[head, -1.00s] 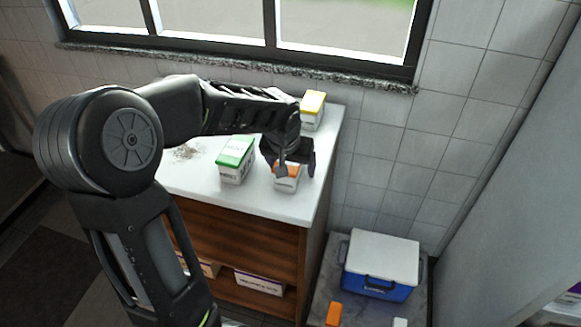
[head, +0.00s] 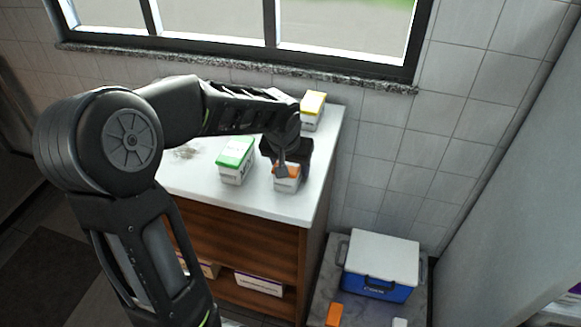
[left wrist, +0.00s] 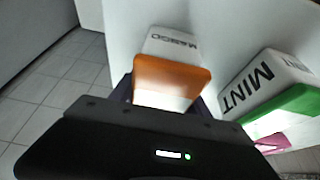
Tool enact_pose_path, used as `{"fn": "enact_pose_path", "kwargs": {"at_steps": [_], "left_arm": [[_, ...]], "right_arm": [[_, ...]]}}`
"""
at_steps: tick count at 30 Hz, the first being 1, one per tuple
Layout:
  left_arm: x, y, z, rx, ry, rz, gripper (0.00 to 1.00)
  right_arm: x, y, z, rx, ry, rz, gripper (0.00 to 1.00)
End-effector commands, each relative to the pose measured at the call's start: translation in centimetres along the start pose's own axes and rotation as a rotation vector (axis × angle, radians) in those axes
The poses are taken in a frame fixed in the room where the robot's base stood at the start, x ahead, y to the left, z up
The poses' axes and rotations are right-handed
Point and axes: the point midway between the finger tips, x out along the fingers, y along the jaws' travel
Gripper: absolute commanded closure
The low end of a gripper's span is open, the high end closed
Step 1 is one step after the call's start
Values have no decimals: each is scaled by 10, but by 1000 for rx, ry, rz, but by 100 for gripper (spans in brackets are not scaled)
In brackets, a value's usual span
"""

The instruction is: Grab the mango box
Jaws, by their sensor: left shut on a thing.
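The mango box (head: 287,183) is white with an orange top and stands on the white counter near its front right edge. In the left wrist view the box (left wrist: 172,77) shows its orange lid and the lettering on its white side. My left gripper (head: 287,165) comes down on the box from above and is shut on it, with a finger at the near side. In the left wrist view the dark gripper body (left wrist: 150,135) hides the lower part of the box. My right gripper is not in view.
A green-topped mint box (head: 235,161) stands just left of the mango box, and a yellow-topped box (head: 312,110) stands behind it. A blue cooler with a white lid (head: 381,264) sits lower right. The wall and window sill (head: 230,68) bound the back.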

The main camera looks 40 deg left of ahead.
Motion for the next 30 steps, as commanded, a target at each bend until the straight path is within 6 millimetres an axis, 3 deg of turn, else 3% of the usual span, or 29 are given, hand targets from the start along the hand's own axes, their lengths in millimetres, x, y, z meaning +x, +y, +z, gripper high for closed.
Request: {"fn": "enact_pose_path", "kwargs": {"at_steps": [16, 30], "left_arm": [[-10, 0, -6, 0, 5, 0, 100], [-89, 0, -38, -1, 5, 1, 100]], "right_arm": [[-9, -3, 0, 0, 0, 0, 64], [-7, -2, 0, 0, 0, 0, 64]]}}
